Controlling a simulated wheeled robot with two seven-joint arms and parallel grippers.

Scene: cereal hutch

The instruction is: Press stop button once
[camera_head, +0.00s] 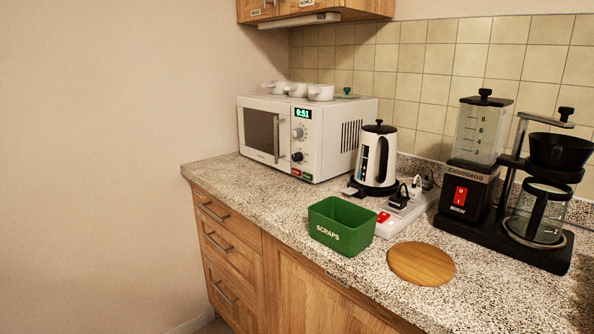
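A white microwave (335,135) stands at the back left of the counter, its front turned to the left and its door closed. Its green display (302,113) reads 0:51. Two dials sit below the display on the control panel. Nothing covers the panel. Neither of my grippers is in view.
White cups (320,92) stand on the microwave. A kettle (377,155), a power strip (400,215), a green scraps bin (342,225), a round wooden board (421,263) and a coffee maker (470,190) fill the counter to the right. The counter before the microwave is clear.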

